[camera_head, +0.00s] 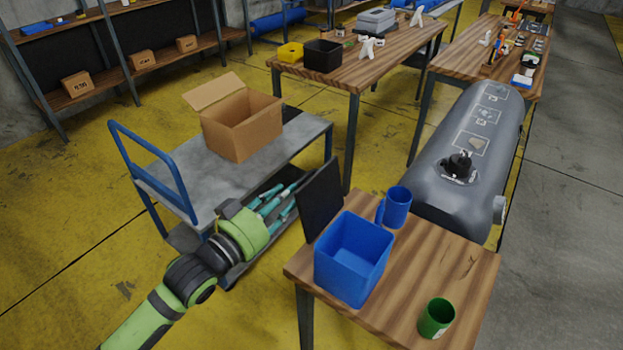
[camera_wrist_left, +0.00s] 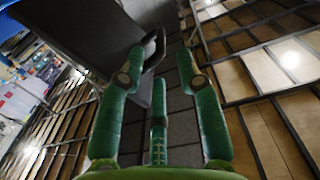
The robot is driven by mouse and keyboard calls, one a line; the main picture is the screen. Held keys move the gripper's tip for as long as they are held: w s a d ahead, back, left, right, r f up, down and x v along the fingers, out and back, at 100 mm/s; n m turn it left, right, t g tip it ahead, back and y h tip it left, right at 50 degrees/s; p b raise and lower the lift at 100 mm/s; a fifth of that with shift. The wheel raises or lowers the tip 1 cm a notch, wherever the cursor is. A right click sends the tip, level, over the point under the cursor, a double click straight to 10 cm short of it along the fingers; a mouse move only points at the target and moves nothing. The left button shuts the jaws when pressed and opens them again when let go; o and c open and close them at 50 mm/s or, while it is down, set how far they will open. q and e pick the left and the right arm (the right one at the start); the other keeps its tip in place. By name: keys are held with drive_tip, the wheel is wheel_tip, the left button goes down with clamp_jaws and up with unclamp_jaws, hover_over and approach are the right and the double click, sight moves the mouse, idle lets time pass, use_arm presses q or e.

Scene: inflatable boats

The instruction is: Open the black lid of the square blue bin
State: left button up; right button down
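The square blue bin (camera_head: 352,262) stands on the near wooden table. Its black lid (camera_head: 320,202) stands up at the bin's left rim, and the bin's open inside shows. My left gripper (camera_head: 282,203) is just left of the lid, its green fingers pointing toward it. My right gripper is in neither view.
A blue mug (camera_head: 397,207) stands behind the bin and a green cup (camera_head: 436,318) to its right on the near table (camera_head: 465,262). A cart (camera_head: 296,143) with an open cardboard box (camera_head: 243,125) is behind my left arm. A grey inflatable tube (camera_head: 455,120) lies beyond the table.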

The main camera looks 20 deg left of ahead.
sight(301, 180)
use_arm(q)
drive_tip(key=p+x, duration=0.1)
drive_tip(key=x, duration=0.4)
drive_tip(key=shift+w+r, duration=0.1)
drive_tip(key=shift+w+d, duration=0.15)
drive_tip(key=shift+w, duration=0.3)
drive_tip(key=shift+c, duration=0.4)
clamp_jaws()
